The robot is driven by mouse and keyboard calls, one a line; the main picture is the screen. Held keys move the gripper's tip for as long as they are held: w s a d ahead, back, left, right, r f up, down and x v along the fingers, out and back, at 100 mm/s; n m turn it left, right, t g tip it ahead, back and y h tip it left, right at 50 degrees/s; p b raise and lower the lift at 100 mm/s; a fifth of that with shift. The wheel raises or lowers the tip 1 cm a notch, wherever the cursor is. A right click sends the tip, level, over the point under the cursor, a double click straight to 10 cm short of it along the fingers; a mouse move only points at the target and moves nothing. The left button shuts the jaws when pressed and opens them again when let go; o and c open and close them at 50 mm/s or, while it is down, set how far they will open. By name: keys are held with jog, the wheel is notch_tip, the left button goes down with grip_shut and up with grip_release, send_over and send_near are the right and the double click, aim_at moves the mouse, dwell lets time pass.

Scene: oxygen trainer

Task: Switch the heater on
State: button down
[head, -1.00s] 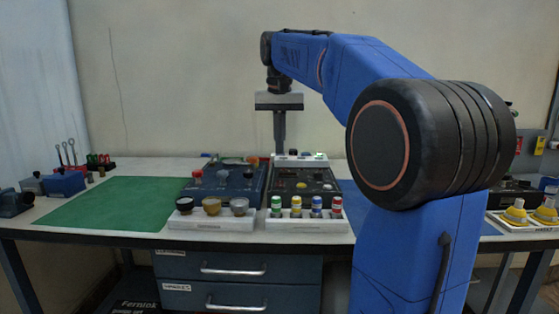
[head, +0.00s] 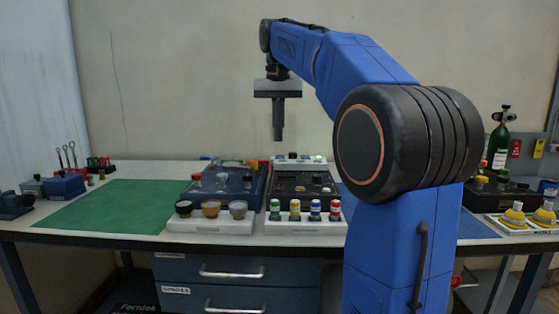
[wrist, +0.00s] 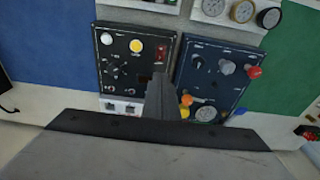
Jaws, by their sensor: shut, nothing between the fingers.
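My gripper (head: 278,137) is shut and empty, pointing down above the back of the two dark panels in the head view. Its fingers also show in the wrist view (wrist: 159,88), over the gap between the panels. The black control panel (head: 288,205) carries knobs and buttons; in the wrist view it (wrist: 121,82) shows a white, a yellow and a red button. Behind it is a white strip (head: 282,165) with a green light (head: 319,159). I cannot read which control is the heater's.
The blue panel (head: 238,186) stands to the left. In front are white holders with round gauges (head: 211,208) and coloured cylinders (head: 295,208). A green mat (head: 110,205) is clear at the left. A green bottle (head: 499,146) stands at the right.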

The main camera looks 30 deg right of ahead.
aim_at(279, 186)
dwell(0.3)
jog(key=f, duration=0.4)
jog(key=w+f, duration=0.1)
jog(key=f, duration=0.4)
jog(key=d+f, duration=0.1)
jog(key=f, duration=0.4)
jog(key=shift+w, duration=0.25)
jog(key=shift+w+f, duration=0.1)
jog(key=shift+f, duration=0.05)
jog(key=shift+s, duration=0.2)
jog(key=shift+s+a, duration=0.4)
jog(key=shift+s, duration=0.1)
jog(key=shift+r, duration=0.2)
notch_tip(279, 186, up, 14)
jog(key=s, duration=0.1)
jog(key=shift+s+a, duration=0.2)
jog(key=shift+a, duration=0.25)
